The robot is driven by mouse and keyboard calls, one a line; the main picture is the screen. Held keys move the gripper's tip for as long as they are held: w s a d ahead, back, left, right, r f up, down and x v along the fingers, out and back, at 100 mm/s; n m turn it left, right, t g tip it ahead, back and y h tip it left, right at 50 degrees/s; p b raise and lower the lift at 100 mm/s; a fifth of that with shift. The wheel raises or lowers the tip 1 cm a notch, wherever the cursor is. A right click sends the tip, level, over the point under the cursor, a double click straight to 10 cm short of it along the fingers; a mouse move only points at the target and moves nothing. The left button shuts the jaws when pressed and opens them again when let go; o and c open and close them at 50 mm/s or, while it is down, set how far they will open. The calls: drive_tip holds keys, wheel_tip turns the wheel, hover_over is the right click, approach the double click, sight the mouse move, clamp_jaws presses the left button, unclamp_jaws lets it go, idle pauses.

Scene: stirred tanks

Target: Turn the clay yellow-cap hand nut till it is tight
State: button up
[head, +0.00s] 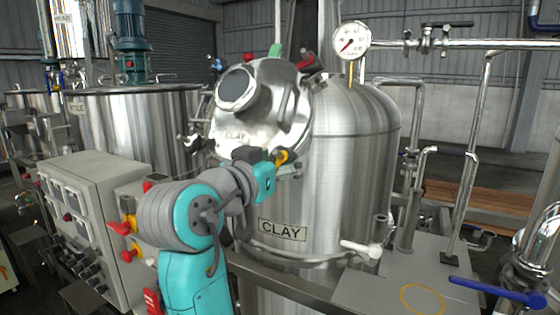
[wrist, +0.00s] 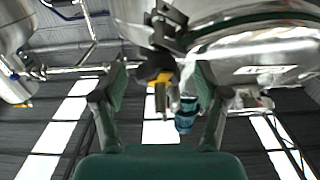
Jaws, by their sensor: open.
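The steel CLAY tank (head: 345,150) carries a round manway lid (head: 262,115), tilted towards me. The yellow-cap hand nut (head: 284,156) sits at the lid's lower rim. My gripper (head: 268,168) is right beside it and hides part of it. In the wrist view my gripper (wrist: 160,85) is open, with one finger on each side. The yellow-cap nut (wrist: 160,78) shows between the fingers, with visible gaps on both sides. I see no contact in the wrist view.
Other hand nuts ring the lid: green (head: 274,50), red (head: 304,60) and blue (head: 215,65). A grey control box (head: 95,200) with red and yellow knobs stands left of my arm. A white-handled valve (head: 360,249) and pipes stand at right.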

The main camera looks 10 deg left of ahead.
drive_tip(key=c, duration=1.2)
drive_tip(key=shift+o, duration=0.2)
drive_tip(key=shift+m, duration=0.3)
drive_tip(key=m+g+h, duration=0.1)
drive_tip(key=m, duration=0.1)
drive_tip(key=m+h, duration=0.1)
drive_tip(key=m, duration=0.1)
drive_tip(key=shift+a+m+g+h, duration=0.2)
drive_tip(key=shift+m+g+h, duration=0.1)
drive_tip(key=shift+g, duration=0.1)
drive_tip(key=m+g+h, duration=0.1)
drive_tip(key=m, duration=0.2)
drive_tip(key=m+g+h, duration=0.1)
drive_tip(key=m, duration=0.2)
drive_tip(key=shift+w+r+g, duration=0.15)
drive_tip(key=shift+g, duration=0.15)
drive_tip(key=m+g, duration=0.1)
drive_tip(key=m, duration=0.1)
drive_tip(key=m+g, duration=0.1)
drive_tip(key=m, duration=0.2)
drive_tip(key=shift+w+a+r+g+h, duration=0.1)
drive_tip(key=shift+g+h, duration=0.2)
drive_tip(key=shift+g, duration=0.1)
drive_tip(key=m+g, duration=0.2)
drive_tip(key=m, duration=0.2)
drive_tip(key=shift+r+y, duration=0.1)
drive_tip(key=shift+y, duration=0.3)
drive_tip(key=shift+m+g, duration=0.3)
drive_tip(key=shift+m, duration=0.1)
